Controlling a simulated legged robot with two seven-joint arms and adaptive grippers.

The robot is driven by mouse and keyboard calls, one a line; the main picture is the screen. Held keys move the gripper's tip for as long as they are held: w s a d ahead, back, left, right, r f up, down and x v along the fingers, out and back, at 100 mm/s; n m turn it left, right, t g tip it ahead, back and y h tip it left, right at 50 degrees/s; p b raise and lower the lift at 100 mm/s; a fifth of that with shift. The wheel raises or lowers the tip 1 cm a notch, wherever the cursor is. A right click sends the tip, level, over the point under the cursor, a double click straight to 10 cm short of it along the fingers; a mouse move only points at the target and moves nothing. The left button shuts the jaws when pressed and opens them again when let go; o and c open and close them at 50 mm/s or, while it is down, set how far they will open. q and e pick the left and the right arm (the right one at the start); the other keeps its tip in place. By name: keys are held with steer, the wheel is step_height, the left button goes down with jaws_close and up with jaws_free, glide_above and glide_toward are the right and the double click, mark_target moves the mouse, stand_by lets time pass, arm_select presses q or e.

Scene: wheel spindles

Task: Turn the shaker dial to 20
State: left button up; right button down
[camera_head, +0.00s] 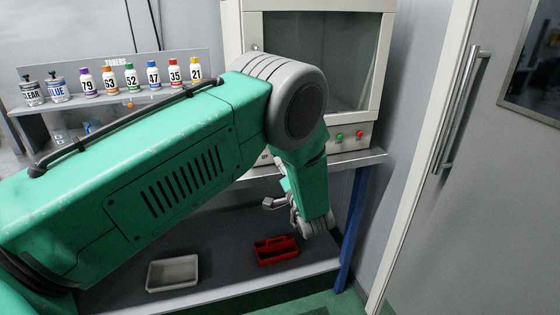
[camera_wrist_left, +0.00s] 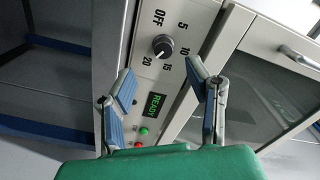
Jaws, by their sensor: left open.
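The shaker dial (camera_wrist_left: 163,46) is a round dark knob on a light panel (camera_wrist_left: 180,20) in the left wrist view. Labels OFF, 5, 10, 15 and 20 ring it. My right gripper is not in view.
Green (camera_head: 339,136) and red (camera_head: 360,134) buttons are on the cabinet's lower panel. A red tray (camera_head: 276,252) and a grey tray (camera_head: 173,274) lie on the lower shelf. Toner bottles (camera_head: 152,76) line a shelf at left. A door handle (camera_head: 458,110) is at right.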

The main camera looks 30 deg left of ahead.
arm_select(q)
steer(key=v, duration=0.5)
steer(key=shift+f, duration=0.15)
steer(key=s+d+f+m+g+h, duration=0.1)
steer(key=s+f+g+h, duration=0.2)
steer(key=s+f+h, duration=0.95)
steer(key=s+d+f+n+g, duration=0.1)
steer(key=s+f+g, duration=0.1)
steer(key=s, duration=0.7)
steer(key=s+d+f+n+g, duration=0.1)
steer(key=s+d+f+g, duration=0.1)
steer(key=s, duration=0.8)
steer(key=s+d+f+g+h, duration=0.1)
steer(key=s+f+g, duration=0.3)
steer(key=s, duration=0.5)
steer(key=shift+s+d+f+n, duration=0.2)
steer(key=shift+d+f+n, duration=0.1)
steer(key=shift+d+n, duration=0.1)
steer(key=shift+w+a, duration=0.1)
steer(key=shift+w, duration=0.1)
